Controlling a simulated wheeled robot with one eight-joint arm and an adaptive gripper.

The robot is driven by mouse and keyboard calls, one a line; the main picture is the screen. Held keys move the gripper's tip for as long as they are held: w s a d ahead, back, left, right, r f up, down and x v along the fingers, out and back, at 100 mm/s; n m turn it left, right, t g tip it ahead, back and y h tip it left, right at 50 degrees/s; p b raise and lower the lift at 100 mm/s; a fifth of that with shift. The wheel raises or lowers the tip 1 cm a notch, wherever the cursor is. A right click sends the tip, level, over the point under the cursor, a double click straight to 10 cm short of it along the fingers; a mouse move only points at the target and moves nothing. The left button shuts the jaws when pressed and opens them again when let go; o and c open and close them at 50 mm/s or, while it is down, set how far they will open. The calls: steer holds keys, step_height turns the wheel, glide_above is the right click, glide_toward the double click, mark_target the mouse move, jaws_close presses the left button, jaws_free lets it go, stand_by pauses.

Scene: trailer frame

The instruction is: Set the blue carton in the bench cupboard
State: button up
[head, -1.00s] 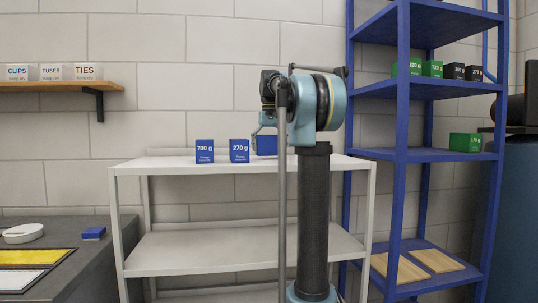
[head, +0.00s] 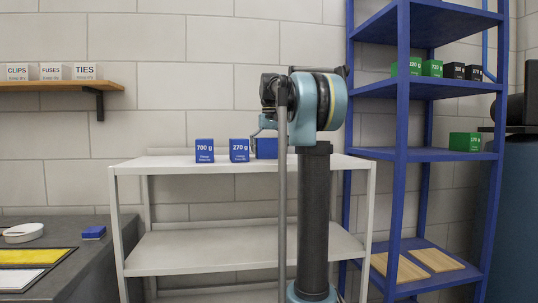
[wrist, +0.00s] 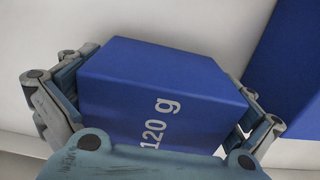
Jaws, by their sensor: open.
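Three blue cartons stand on the top board of a white shelf unit (head: 150,163): one marked 700 g (head: 204,150), one marked 270 g (head: 239,150), and a third (head: 266,147) partly hidden behind my arm. In the wrist view, a blue carton marked 120 g (wrist: 150,90) lies between the fingers of my gripper (wrist: 160,88). The gripper is open, with one finger on each side of the carton; contact is not clear. In the head view my gripper (head: 257,132) is beside the third carton, mostly hidden by the arm. I see no cupboard door or opening.
Another blue surface (wrist: 290,60) is close to the right finger. A grey bench (head: 95,262) at left holds a small blue box (head: 94,233), a white round item (head: 24,232) and trays. A blue rack (head: 402,150) with green and black boxes stands right.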

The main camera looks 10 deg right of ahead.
mark_target(269, 143)
step_height(269, 143, up, 11)
steer(key=shift+r, duration=0.55)
steer(key=c, duration=0.5)
steer(key=r+m, duration=0.1)
steer(key=m, duration=0.2)
steer(key=shift+w+d+r+m, duration=0.15)
steer(key=shift+r+m, duration=0.2)
steer(key=shift+m, duration=0.05)
step_height(269, 143, up, 5)
steer(key=m, duration=1.4)
steer(key=f, duration=1.1)
steer(key=shift+d+f, duration=0.3)
steer(key=shift+f, duration=0.1)
steer(key=f, duration=0.2)
steer(key=a+f, duration=0.1)
steer(key=f, duration=0.1)
steer(key=shift+w, duration=0.15)
steer(key=shift+f, duration=0.75)
